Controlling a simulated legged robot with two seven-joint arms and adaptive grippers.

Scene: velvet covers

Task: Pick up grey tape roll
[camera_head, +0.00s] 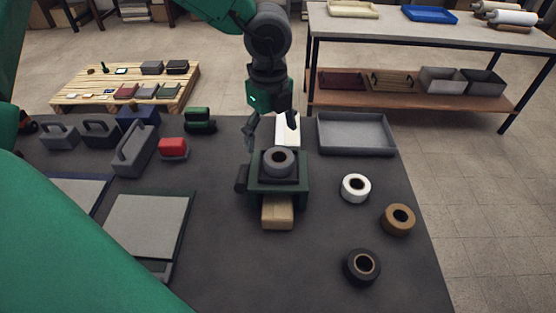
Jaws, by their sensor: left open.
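The grey tape roll (278,162) lies flat on top of a dark green block-like holder (262,185) in the middle of the dark table (225,235). Its central hole faces up. My left gripper (271,138) is just behind and above the roll in the picture. Its fingers are apart and point down, with nothing between them. I cannot tell how high it is above the table. My right gripper is not in view.
White (355,187), brown (398,219) and black (361,266) tape rolls lie at right. A grey tray (355,134) is at back right. Grey handled tools (133,150), a red block (173,148) and flat panels (146,228) are at left. A wooden block (278,212) sits before the holder.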

